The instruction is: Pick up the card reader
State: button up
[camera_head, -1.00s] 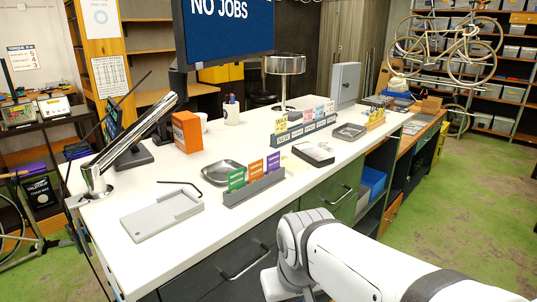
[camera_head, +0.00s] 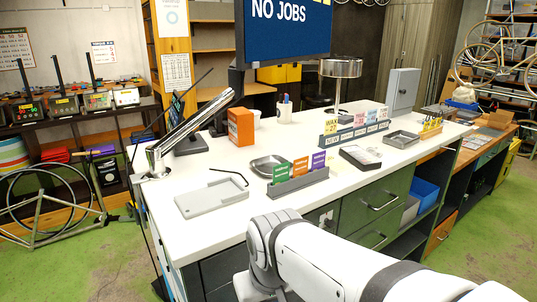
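A small dark device with a pale top (camera_head: 360,157) lies flat on the white counter (camera_head: 345,190). It may be the card reader, but it is too small to be sure. My white arm rises at the bottom of the view, in front of the counter. My gripper is not in view, so what it holds cannot be told.
A card rack (camera_head: 298,180), a metal dish (camera_head: 269,166), an orange box (camera_head: 241,126), a lamp (camera_head: 340,70) and a grey tray (camera_head: 401,139) stand on the counter. Drawers (camera_head: 377,200) are below.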

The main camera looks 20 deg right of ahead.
aim_at(364, 160)
jog(key=u, duration=2)
jog(key=k, duration=2)
jog(key=z, duration=1.6)
jog(key=i, duration=0.6)
jog(key=z, duration=0.05)
